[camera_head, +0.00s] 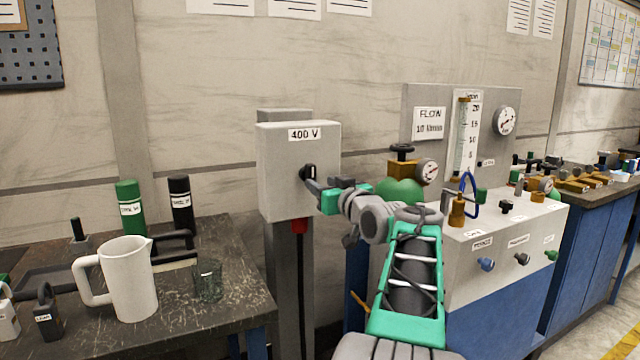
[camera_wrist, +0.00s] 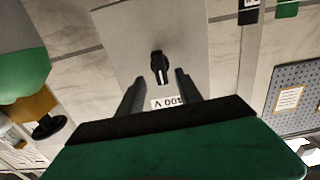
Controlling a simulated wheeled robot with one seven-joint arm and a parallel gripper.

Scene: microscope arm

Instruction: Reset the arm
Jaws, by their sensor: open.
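My gripper (camera_head: 318,187) is at the front of the grey 400 V switch box (camera_head: 285,160) in the head view. In the wrist view its two open fingers (camera_wrist: 160,92) stand apart, with the black rotary knob (camera_wrist: 158,66) of the box between and beyond them. The knob also shows in the head view (camera_head: 308,172), right by the fingertips. I cannot tell whether a finger touches it. The fingers hold nothing. My arm reaches in from the lower right.
A workbench (camera_head: 215,325) at left holds a white pitcher (camera_head: 130,280), a glass (camera_head: 208,282), and green (camera_head: 130,208) and black (camera_head: 181,205) bottles. Right of the box stands a flow panel (camera_head: 430,135) with a gauge and a green cylinder top (camera_head: 400,191). Blue cabinets line the right.

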